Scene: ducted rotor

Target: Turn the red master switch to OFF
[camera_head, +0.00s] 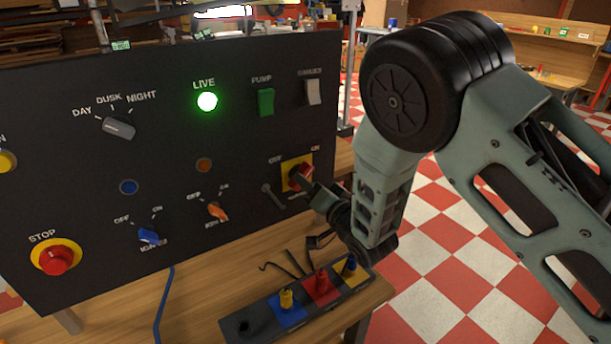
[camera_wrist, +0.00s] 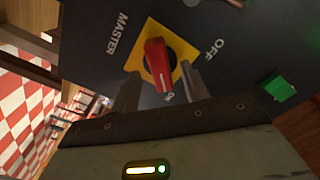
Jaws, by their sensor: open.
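The red master switch (camera_head: 299,173) sits on a yellow plate (camera_head: 286,165) at the right of the black panel, partly hidden by my gripper (camera_head: 312,188) in the head view. In the wrist view the red switch (camera_wrist: 157,64) shows clearly on its yellow plate (camera_wrist: 134,60). My gripper (camera_wrist: 160,74) is open, one finger on either side of the handle. I cannot tell whether either finger touches it.
The LIVE lamp (camera_head: 207,101) glows green. A green PUMP switch (camera_head: 266,102), an orange knob (camera_head: 217,211), a blue knob (camera_head: 149,236) and a red STOP button (camera_head: 56,260) share the panel. A block with coloured sockets (camera_head: 263,321) lies on the bench below my gripper.

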